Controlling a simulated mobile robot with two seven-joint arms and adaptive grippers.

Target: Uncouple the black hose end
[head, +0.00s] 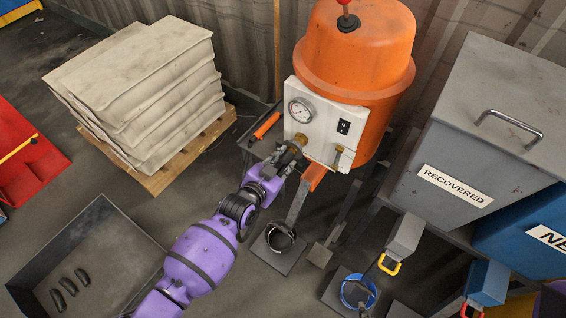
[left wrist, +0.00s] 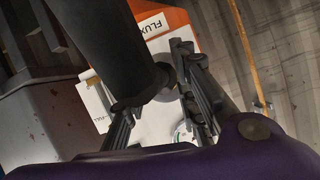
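The brass coupling (head: 306,143) sticks out of the white panel (head: 328,150) on the orange tank (head: 357,65), below its gauge. A dark end piece (head: 287,152) sits at the coupling, with my left gripper (head: 284,158) at it. In the left wrist view a thick black cylinder (left wrist: 135,50), apparently the black hose end, comes down between the fingers of my left gripper (left wrist: 160,106). One finger lies on each side, close to it. Whether both press on it I cannot tell. My right gripper is not in view.
A pallet of sacks (head: 145,90) stands left and an open grey tray (head: 85,262) lies lower left. A grey RECOVERED bin (head: 480,140) and a blue bin (head: 525,230) stand right. A black coil (head: 282,238) and a blue coil (head: 357,290) are low in front.

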